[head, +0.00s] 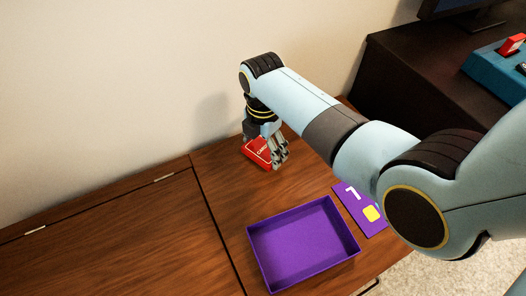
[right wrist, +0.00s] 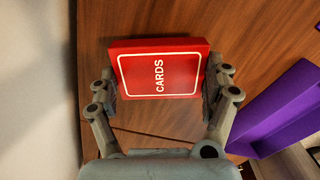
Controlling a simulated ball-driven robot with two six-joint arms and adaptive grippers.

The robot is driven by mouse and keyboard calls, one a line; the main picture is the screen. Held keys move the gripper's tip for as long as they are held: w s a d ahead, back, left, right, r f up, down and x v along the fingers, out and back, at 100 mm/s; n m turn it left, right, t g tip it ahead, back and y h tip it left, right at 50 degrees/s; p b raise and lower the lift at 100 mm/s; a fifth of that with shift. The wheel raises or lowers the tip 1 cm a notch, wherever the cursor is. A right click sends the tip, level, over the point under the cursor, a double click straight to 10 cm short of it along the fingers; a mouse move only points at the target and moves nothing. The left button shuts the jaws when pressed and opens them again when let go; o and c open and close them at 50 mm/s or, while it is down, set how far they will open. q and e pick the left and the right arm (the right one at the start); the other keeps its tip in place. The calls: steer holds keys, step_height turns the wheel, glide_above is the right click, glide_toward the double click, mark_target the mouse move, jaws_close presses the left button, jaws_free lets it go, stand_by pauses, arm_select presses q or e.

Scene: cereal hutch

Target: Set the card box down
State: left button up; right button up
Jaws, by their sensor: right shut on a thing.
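The card box is a red box (head: 257,150) with a white border and the word CARDS, at the back of the wooden table near the wall. My right gripper (head: 272,153) is at the box in the head view, reaching down from above. In the right wrist view, the red card box (right wrist: 160,75) sits between the two fingers of the right gripper (right wrist: 158,92), one finger against each side. The box lies flat, close to the wood; I cannot tell whether it touches it. My left gripper is in neither view.
An open, empty purple tray (head: 303,241) stands at the table's front, with a purple card marked 7 (head: 360,208) to its right. It also shows in the right wrist view (right wrist: 283,110). A dark cabinet (head: 410,85) holds a teal box (head: 492,72). The left tabletop (head: 110,235) is clear.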

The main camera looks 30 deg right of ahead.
steer(key=shift+f, duration=0.8)
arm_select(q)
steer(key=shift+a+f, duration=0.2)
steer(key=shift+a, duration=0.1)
arm_select(e)
steer(key=shift+r, duration=0.15)
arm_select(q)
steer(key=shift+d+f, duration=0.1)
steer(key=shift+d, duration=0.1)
arm_select(e)
steer(key=o, duration=1.1)
steer(key=shift+c, duration=0.2)
